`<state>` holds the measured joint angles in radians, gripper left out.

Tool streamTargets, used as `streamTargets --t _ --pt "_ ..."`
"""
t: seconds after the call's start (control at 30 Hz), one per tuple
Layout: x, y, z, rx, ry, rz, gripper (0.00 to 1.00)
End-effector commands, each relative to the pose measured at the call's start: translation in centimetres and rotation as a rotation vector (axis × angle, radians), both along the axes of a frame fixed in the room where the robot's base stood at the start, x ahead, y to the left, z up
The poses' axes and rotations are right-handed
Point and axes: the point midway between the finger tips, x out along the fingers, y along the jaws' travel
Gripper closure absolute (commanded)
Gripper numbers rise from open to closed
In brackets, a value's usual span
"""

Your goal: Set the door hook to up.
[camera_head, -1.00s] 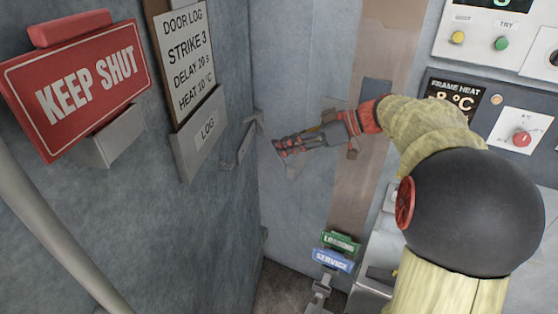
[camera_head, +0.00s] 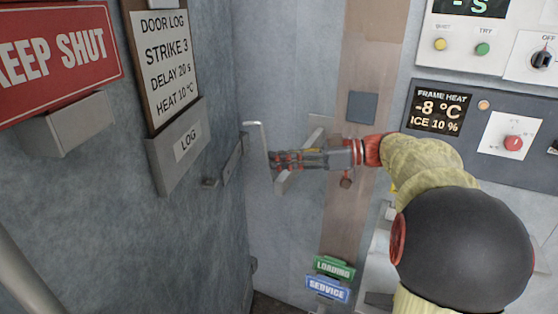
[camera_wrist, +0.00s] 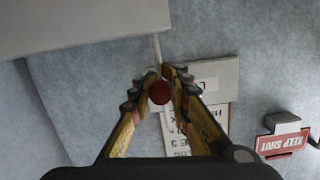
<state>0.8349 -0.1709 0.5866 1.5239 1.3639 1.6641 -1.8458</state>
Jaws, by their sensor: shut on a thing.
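The door hook (camera_head: 264,145) is a thin pale metal rod, bent at its top, beside a grey bracket (camera_head: 231,160) on the door face at left. The rod runs down to my gripper (camera_head: 274,161). In the wrist view, my gripper (camera_wrist: 160,88) is closed around a round red knob (camera_wrist: 159,93), with the thin rod (camera_wrist: 156,46) running up from between the fingertips. My fingers lie about level and point left in the head view. The fingers partly hide the rod's lower end.
The door carries a red KEEP SHUT sign (camera_head: 52,52), a door log board (camera_head: 167,58) and a grey LOG holder (camera_head: 178,147). Control panels (camera_head: 480,110) stand at right. Green LOADING (camera_head: 334,267) and blue SERVICE (camera_head: 327,289) tags are low in the middle.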

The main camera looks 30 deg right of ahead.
Motion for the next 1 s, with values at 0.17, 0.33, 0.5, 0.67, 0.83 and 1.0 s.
streamTargets --t 0.17,0.33,0.5,0.67,0.83,1.0 --pt "-0.06 0.00 -0.34 0.003 0.006 0.001 1.00" --pt "-0.05 0.00 -0.35 0.002 0.007 0.001 0.76" --pt "-0.05 -0.02 -0.34 0.001 0.006 0.001 0.66" --pt "-0.03 -0.01 -0.22 0.000 0.004 0.001 0.61" --pt "-0.03 -0.02 -0.15 0.000 0.003 0.000 0.61" --pt "-0.55 -0.80 0.02 0.000 0.002 -0.002 0.61"
